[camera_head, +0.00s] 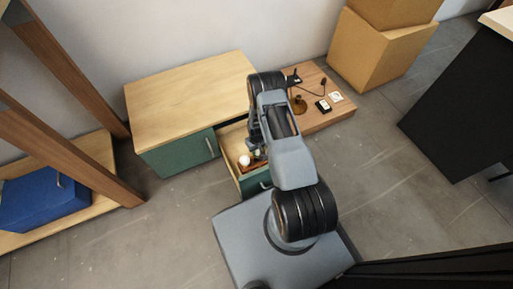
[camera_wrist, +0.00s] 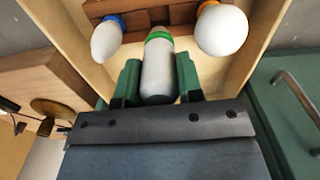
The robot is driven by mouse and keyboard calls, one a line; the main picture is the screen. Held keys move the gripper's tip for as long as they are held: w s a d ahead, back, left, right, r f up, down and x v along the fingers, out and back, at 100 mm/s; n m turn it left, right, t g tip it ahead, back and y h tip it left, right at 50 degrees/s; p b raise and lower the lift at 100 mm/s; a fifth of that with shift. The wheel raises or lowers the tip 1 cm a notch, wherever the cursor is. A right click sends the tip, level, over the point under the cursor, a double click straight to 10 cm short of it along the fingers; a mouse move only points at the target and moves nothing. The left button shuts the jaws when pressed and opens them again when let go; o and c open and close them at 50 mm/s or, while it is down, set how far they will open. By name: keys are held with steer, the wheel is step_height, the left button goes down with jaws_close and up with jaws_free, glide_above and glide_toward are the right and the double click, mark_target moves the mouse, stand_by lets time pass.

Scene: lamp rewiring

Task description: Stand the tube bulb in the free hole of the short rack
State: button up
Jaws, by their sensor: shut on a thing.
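The tube bulb (camera_wrist: 158,75) is a pale cylinder with a green collar and a dull metal cap. My gripper (camera_wrist: 158,62) is shut on it, one green finger on each side. Its cap end points at the brown wooden rack (camera_wrist: 135,17) in the open drawer. I cannot tell whether the cap is in a hole or just in front of it. A blue-collared pointed bulb (camera_wrist: 106,40) stands on the left of the rack, and an orange-collared round bulb (camera_wrist: 222,30) on the right. In the head view my arm hides most of the rack.
The open drawer (camera_head: 231,167) has pale wooden walls close on both sides. The green cabinet (camera_head: 180,158) with a wooden top (camera_head: 190,95) stands to the left. A low wooden surface (camera_head: 325,117) with small parts lies to the right.

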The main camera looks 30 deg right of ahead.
mark_target(257, 155)
steer(key=shift+f+b, duration=2.2)
steer(key=shift+f, duration=0.8)
steer(key=shift+f+b, duration=0.2)
steer(key=shift+b, duration=0.1)
steer(key=o, duration=1)
steer(key=shift+c, duration=0.2)
steer(key=shift+r, duration=0.15)
step_height(257, 155, up, 14)
steer(key=p, duration=0.6)
steer(key=shift+f, duration=0.2)
